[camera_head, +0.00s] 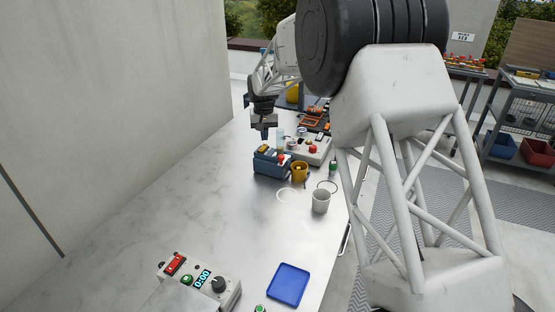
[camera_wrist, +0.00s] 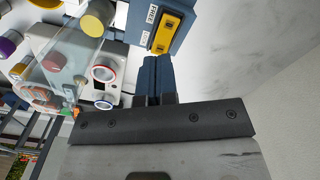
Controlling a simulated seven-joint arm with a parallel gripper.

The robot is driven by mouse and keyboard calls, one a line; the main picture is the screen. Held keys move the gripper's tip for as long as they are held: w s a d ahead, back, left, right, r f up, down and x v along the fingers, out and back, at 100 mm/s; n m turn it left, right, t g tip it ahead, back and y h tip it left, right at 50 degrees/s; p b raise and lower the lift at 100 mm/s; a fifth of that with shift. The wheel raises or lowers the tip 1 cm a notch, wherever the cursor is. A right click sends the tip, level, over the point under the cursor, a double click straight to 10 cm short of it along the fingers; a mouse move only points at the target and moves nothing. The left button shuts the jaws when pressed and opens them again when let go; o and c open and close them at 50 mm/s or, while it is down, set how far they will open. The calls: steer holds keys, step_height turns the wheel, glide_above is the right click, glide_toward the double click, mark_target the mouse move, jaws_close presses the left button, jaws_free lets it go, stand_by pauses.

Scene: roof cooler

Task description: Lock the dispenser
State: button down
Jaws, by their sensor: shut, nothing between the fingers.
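The blue box (camera_head: 268,165), which looks like the dispenser, stands on the metal table below my gripper. My gripper (camera_head: 264,134) points down just above and behind the box in the head view. In the wrist view my gripper (camera_wrist: 157,72) has its fingers together, empty, close to the box edge near the yellow switch. I cannot tell whether they touch it.
A yellow mug (camera_head: 300,170) stands right beside the box, and a white cup (camera_head: 321,201) nearer. A light grey device (camera_head: 314,148) with a red knob is behind. A blue tray (camera_head: 288,284) and a timer panel (camera_head: 203,281) lie at the front. The table's left side is clear.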

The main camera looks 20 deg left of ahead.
steer(key=shift+f, duration=1.3)
stand_by(1.4)
steer(key=shift+r, duration=3.5)
